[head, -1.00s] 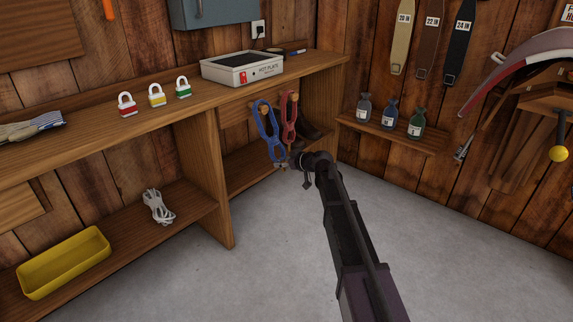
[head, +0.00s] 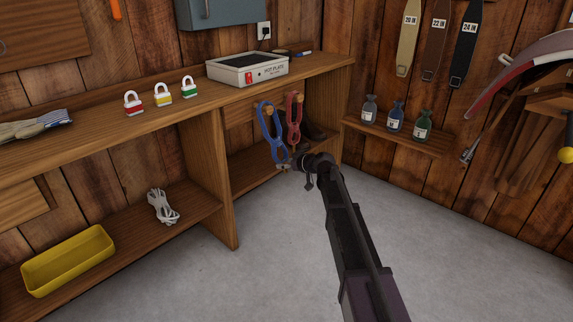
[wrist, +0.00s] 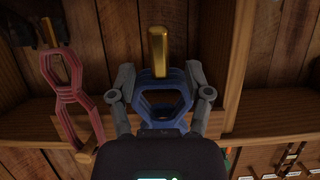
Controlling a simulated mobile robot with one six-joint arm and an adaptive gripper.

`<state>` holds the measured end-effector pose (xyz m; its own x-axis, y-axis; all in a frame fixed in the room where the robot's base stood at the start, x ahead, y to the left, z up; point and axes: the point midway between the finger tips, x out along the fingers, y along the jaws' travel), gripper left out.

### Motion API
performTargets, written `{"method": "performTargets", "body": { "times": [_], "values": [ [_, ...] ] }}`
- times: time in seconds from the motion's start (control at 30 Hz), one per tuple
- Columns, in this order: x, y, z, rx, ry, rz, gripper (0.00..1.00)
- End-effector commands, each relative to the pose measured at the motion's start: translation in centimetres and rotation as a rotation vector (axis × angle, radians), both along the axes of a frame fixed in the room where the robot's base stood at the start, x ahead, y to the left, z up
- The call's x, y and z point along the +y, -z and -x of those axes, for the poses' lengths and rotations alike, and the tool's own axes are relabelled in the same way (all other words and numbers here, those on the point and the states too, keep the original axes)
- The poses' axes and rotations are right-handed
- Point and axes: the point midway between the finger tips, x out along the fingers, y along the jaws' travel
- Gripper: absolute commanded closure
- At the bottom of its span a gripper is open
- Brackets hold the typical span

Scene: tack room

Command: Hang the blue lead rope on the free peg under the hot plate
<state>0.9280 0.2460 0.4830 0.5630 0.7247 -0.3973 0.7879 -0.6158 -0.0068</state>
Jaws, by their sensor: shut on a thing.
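The blue lead rope (head: 271,135) is a long looped bundle, upright below the hot plate (head: 247,69). Its top overlaps a wooden peg (head: 268,110) on the board under the worktop; I cannot tell whether the loop is around the peg. My gripper (head: 291,161) is at the rope's lower part. In the wrist view, which seems upside down, its fingers (wrist: 162,98) are shut on the blue rope (wrist: 160,118), and a brass snap (wrist: 158,52) sticks out beyond them. A red lead rope (head: 294,118) hangs close on the right; it also shows in the wrist view (wrist: 66,85).
A wooden divider (head: 213,180) is to the left. Three padlocks (head: 163,94) stand on the worktop. A small shelf with bottles (head: 395,121) is to the right. The grey floor in front is clear.

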Motion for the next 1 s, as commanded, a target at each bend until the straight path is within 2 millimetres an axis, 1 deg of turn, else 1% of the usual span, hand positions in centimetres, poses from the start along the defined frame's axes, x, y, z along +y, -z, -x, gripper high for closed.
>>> {"method": "performTargets", "body": {
  "times": [0.13, 0.17, 0.2, 0.23, 0.27, 0.67, 0.77, 0.87, 0.97, 1.0],
  "values": [
    [-0.1, 0.2, 0.1, 0.001, -0.003, 0.007, 0.97],
    [-0.1, 0.2, 0.1, 0.001, -0.003, 0.007, 0.27],
    [-0.1, 0.2, 0.1, 0.001, -0.003, 0.007, 0.15],
    [-0.1, 0.2, 0.1, 0.0, -0.003, 0.006, 0.06],
    [-0.1, 0.1, 0.1, 0.001, -0.002, 0.005, 0.0],
    [-0.1, 0.1, 0.1, 0.0, -0.001, 0.003, 0.0],
    [-0.3, -0.1, 0.5, 0.01, -0.001, 0.006, 0.0],
    [-0.8, -0.3, 1.6, 0.039, 0.001, 0.017, 0.0],
    [-1.9, -0.5, 3.7, 0.096, 0.005, 0.039, 0.0],
    [-2.5, -0.6, 4.8, 0.127, 0.01, 0.052, 0.0]
  ]
}}
